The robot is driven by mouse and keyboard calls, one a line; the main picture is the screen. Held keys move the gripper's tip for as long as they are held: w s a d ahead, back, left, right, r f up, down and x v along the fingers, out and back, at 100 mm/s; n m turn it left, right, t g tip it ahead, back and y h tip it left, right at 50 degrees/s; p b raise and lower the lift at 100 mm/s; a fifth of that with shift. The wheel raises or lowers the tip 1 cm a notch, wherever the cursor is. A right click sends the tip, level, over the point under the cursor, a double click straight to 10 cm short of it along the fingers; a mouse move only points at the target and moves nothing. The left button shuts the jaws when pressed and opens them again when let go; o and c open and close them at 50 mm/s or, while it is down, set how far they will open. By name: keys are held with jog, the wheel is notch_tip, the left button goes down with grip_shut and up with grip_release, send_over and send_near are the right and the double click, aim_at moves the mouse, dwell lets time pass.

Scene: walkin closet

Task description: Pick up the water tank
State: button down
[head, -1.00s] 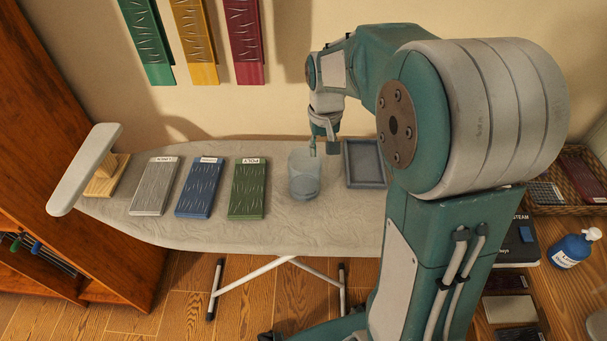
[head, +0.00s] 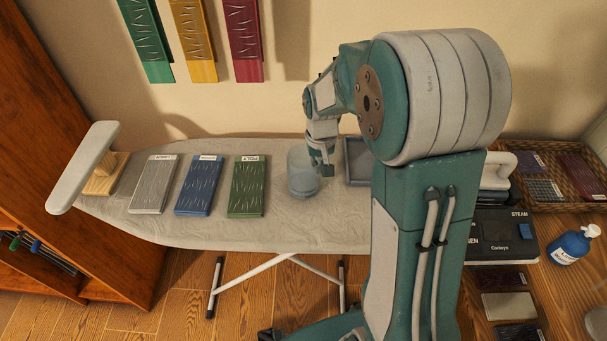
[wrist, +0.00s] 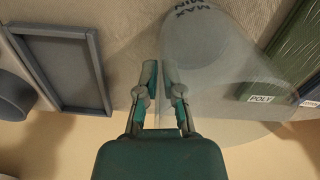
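The water tank (head: 302,176) is a translucent, pale blue-grey cup standing on the ironing board (head: 292,231). In the wrist view the clear tank (wrist: 222,75), with MAX and MIN marks, fills the area right of my fingers. My gripper (head: 327,170) points down at the tank's right side in the head view. In the wrist view my gripper's fingertips (wrist: 160,76) are close together with a narrow gap, and the tank's left wall edge runs near that gap. I cannot tell whether the wall is clamped. The tank appears upright on the board.
A grey tray (head: 356,166) lies just right of the tank. Green (head: 246,187), blue (head: 199,188) and grey (head: 153,186) fabric boards lie to the left. The wall stands behind.

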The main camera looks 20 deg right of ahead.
jog(key=shift+r, duration=0.1)
dwell(0.4)
jog(key=shift+r, duration=1.05)
jog(key=s+a+r, duration=0.1)
jog(key=s+r, duration=0.9)
jog(key=s, duration=0.4)
jog(key=shift+a+r, duration=0.35)
jog(key=shift+r, duration=0.05)
jog(key=shift+w, duration=0.15)
dwell(0.8)
